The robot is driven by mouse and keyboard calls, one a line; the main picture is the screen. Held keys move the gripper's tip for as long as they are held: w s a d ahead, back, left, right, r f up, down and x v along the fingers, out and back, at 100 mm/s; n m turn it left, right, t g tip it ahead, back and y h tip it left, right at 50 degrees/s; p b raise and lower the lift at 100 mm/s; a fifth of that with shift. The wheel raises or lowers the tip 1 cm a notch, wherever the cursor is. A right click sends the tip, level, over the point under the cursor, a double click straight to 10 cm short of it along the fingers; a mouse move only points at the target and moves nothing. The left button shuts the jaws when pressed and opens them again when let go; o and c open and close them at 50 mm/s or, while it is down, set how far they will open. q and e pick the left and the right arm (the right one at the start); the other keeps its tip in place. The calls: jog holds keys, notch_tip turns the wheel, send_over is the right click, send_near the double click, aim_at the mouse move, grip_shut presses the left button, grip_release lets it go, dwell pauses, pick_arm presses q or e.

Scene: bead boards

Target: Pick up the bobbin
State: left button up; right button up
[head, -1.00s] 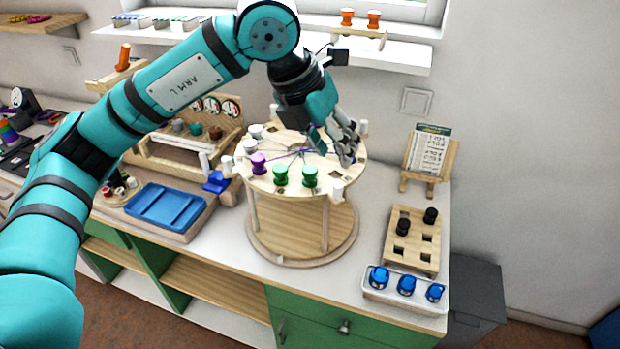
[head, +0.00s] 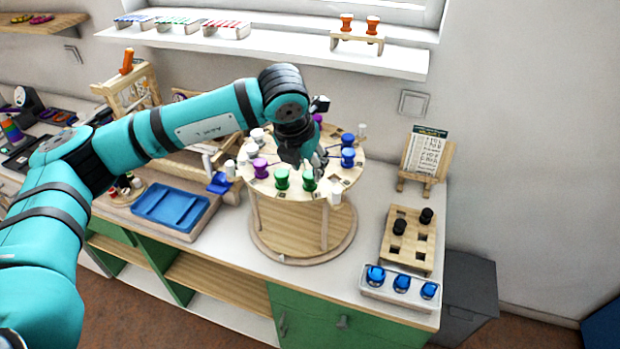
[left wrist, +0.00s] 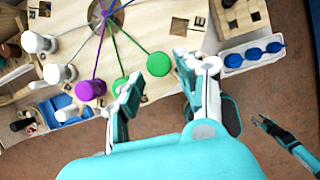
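My left gripper (head: 318,162) is over the front of the round wooden bobbin stand (head: 290,225), pointing down. In the left wrist view its fingers (left wrist: 165,78) are apart, with nothing held between them. A green bobbin (left wrist: 158,64) shows between and just beyond the fingertips; it is also in the head view (head: 309,181). A second green bobbin (head: 282,178) stands to its left, partly behind the left finger in the wrist view. Which bobbin is meant is not clear.
Blue bobbins (head: 347,157) stand on the stand's right side. A peg board with black bobbins (head: 400,227) and a white tray of blue bobbins (head: 401,285) are at the right. A blue tray (head: 170,208) is left. My right gripper (left wrist: 270,128) shows at the wrist view's right edge.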

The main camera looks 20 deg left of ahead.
aim_at(310, 174)
pick_arm(q)
jog(key=p+x, duration=0.3)
jog(key=x, duration=0.1)
jog(key=shift+w, duration=0.1)
jog(key=shift+w+f, duration=0.2)
jog(key=shift+f, duration=0.35)
grip_shut()
